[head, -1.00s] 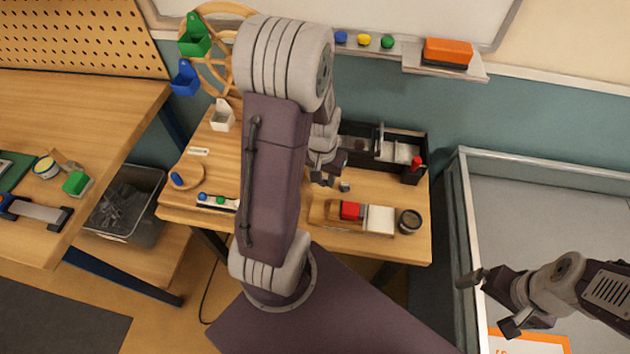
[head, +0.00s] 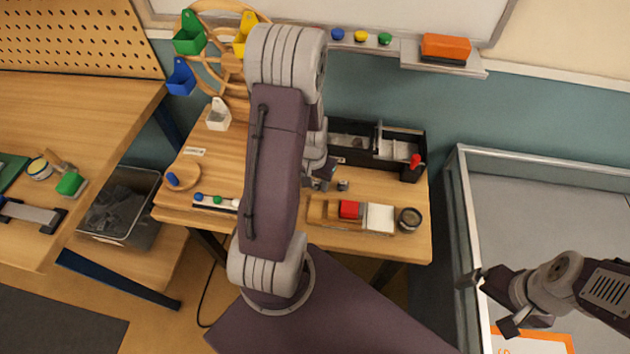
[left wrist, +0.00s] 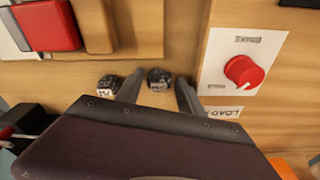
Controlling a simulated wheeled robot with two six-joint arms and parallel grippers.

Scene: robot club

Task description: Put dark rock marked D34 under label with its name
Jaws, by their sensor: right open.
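In the left wrist view, one dark rock (left wrist: 159,78) lies on the wooden table between the two fingers of my left gripper (left wrist: 160,92). The fingers are open, with a gap visible beside the rock. A second dark rock (left wrist: 108,86) with pale marking lies just outside the left finger. I cannot read either marking for certain. In the head view my left gripper (head: 322,178) is low over the table, partly hidden by my arm, and one dark rock (head: 343,186) shows to its right. My right gripper (head: 496,302) is open and empty at the right. No label reading D34 is legible.
A red block (head: 350,209) sits on a wooden tray beside a white block (head: 380,218). A black divided box (head: 413,172) stands behind. A white panel with a red knob (left wrist: 243,71) and a LOAD label (left wrist: 223,112) are right of the fingers.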

